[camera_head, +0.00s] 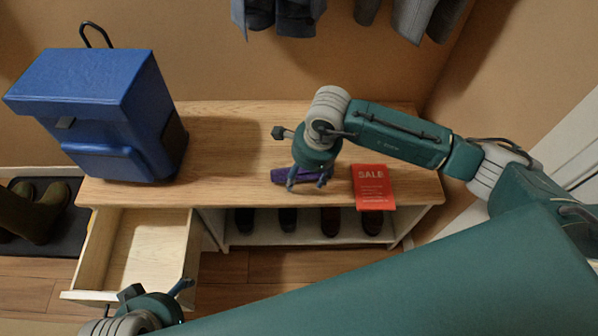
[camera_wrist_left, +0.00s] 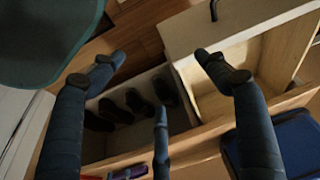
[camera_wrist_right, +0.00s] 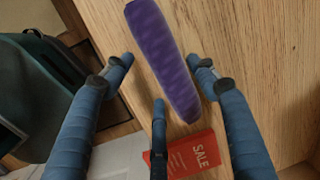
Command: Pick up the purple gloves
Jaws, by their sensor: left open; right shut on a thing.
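The purple gloves (camera_head: 280,175) are a dark purple bundle at the bench top's front, partly hidden by my right gripper (camera_head: 308,183) in the head view. In the right wrist view the gloves (camera_wrist_right: 163,60) run lengthwise between the fingers of my right gripper (camera_wrist_right: 162,68), which is shut on them. I cannot tell whether they are clear of the wood. A bit of purple (camera_wrist_left: 128,172) shows at the bottom of the left wrist view. My left gripper (camera_wrist_left: 158,60) is open and empty near the open drawer; it shows partly in the head view (camera_head: 158,292).
The wooden bench (camera_head: 225,170) holds a blue backpack (camera_head: 95,105) at left and a red SALE card (camera_head: 373,187) right of the gloves. An open, empty drawer (camera_head: 135,245) juts out at front left. Shoes (camera_head: 330,220) stand on the shelf below. Clothes (camera_head: 285,15) hang above.

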